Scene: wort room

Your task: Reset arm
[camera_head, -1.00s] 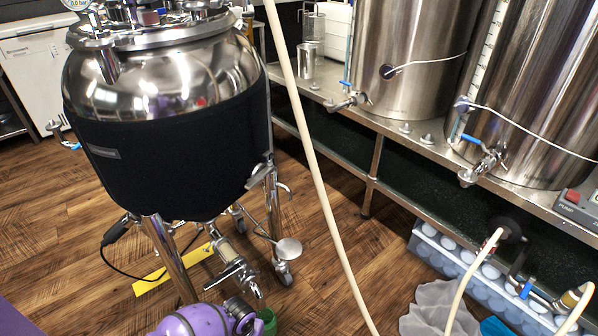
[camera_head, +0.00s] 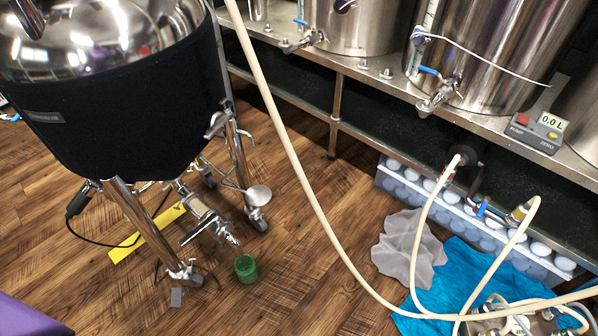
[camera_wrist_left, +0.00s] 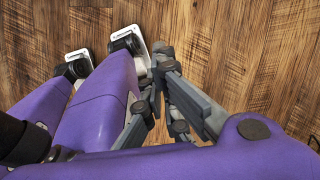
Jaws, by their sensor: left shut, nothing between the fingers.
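My left gripper (camera_wrist_left: 165,75) shows in the left wrist view, above the wood floor. Its grey fingers are shut and hold nothing. Purple links of my own arm and body lie close around it. In the head view neither gripper shows; only a bit of my purple body is at the bottom left corner. My right gripper is out of both views.
A steel tank (camera_head: 120,110) with a black jacket stands on legs at left. A green jar (camera_head: 246,268) is on the floor. Kettles stand on a steel shelf at right. A cream hose (camera_head: 300,180) crosses the room.

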